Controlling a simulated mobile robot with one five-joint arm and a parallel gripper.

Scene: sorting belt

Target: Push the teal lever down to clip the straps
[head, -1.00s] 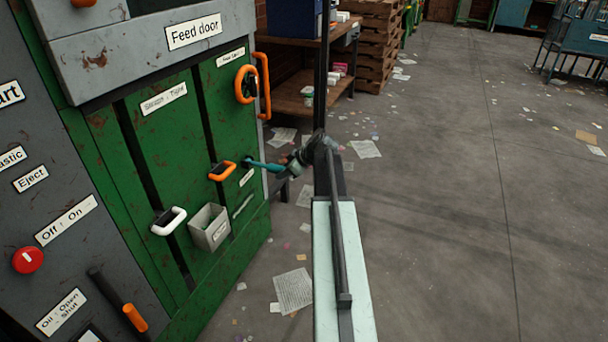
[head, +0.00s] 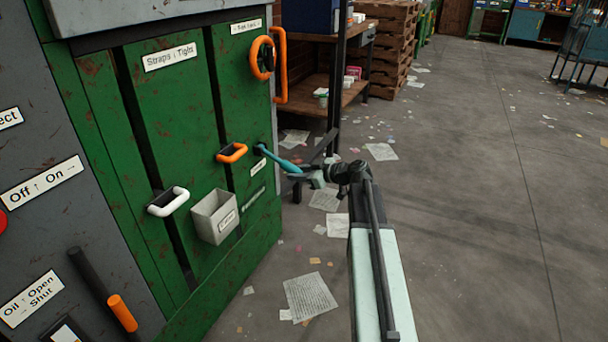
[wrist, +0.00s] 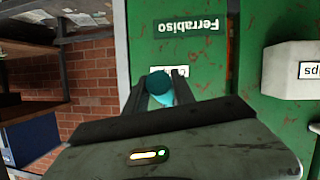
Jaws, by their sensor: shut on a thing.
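The teal lever (head: 279,159) sticks out from the lower right of the green machine front and slopes down toward my gripper in the head view. My gripper (head: 298,174) is shut on the lever's outer end. In the wrist view, the lever's round teal end (wrist: 158,86) sits between the two dark fingers of my gripper (wrist: 161,82). A small white label (head: 258,168) is just below the lever on the panel; my gripper partly covers a label in the wrist view.
An orange handle (head: 232,153), a white handle (head: 168,201) and a grey bin (head: 214,217) stick out from the panel left of the lever. A shelf (head: 335,100) stands behind. The floor to the right is open, with scattered papers.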

